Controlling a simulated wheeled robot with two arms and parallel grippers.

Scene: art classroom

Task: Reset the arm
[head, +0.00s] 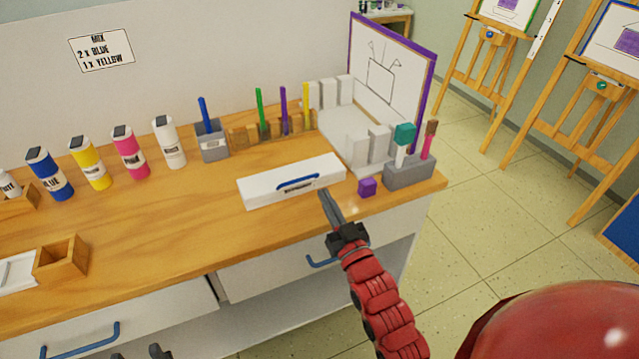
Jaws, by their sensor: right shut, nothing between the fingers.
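My right gripper (327,208) reaches up from the lower right on its red arm. Its dark fingers are shut with nothing between them. The fingertips are just in front of a long white box (262,196) with a blue handle; I cannot tell whether they touch it.
The wooden desk (160,240) holds labelled paint bottles (128,152), a marker rack (273,131), a grey brush holder (409,172), a framed drawing (431,90) and a small wooden box (60,260). White drawers are below. Easels (455,62) stand on the right; the tiled floor between is clear.

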